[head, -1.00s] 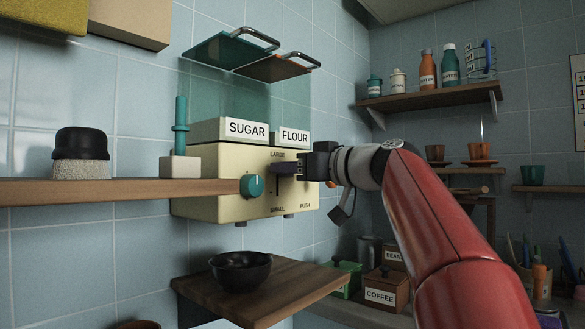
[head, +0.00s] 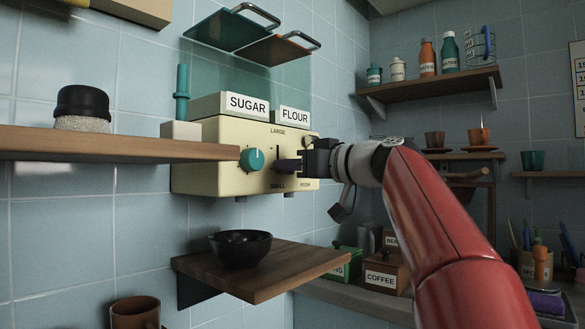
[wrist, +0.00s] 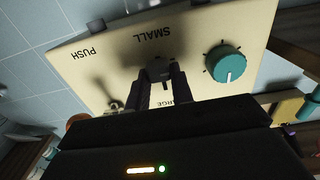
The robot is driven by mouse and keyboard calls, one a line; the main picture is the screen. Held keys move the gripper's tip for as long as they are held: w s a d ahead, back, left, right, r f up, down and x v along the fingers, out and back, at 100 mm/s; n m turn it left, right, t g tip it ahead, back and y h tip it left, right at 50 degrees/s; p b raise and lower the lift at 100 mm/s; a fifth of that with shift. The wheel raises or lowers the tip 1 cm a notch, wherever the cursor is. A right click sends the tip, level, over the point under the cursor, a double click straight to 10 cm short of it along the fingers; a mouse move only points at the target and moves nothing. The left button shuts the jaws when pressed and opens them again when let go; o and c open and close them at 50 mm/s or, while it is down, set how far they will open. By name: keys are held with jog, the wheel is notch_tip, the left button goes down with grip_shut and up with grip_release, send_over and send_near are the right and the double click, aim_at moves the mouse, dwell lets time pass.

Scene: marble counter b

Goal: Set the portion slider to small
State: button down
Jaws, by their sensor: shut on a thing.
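The cream dispenser (head: 222,170) hangs on the tiled wall, with LARGE printed above a vertical slot and SMALL below it. The dark slider handle (head: 287,165) sticks out in the lower part of the slot, just above the SMALL print. My gripper (head: 303,162) is shut on the slider handle from the right. In the wrist view both fingers close around the slider knob (wrist: 158,68), near the SMALL label (wrist: 152,33). The fingers hide part of the slot and of the LARGE print there.
A teal dial (head: 252,160) sits left of the slider. A wooden shelf (head: 110,145) runs in front at the left. A black bowl (head: 240,250) stands on a lower wooden shelf (head: 290,277). Labelled boxes (head: 386,275) stand below my arm.

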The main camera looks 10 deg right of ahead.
jog(key=shift+f, duration=0.25)
jog(key=c, duration=1.2)
grip_release()
jog(key=shift+r, duration=0.1)
jog(key=shift+s+d, duration=0.1)
jog(key=b+v, duration=0.1)
jog(key=v, duration=0.6)
jog(key=shift+s, duration=0.2)
jog(key=shift+d, duration=0.2)
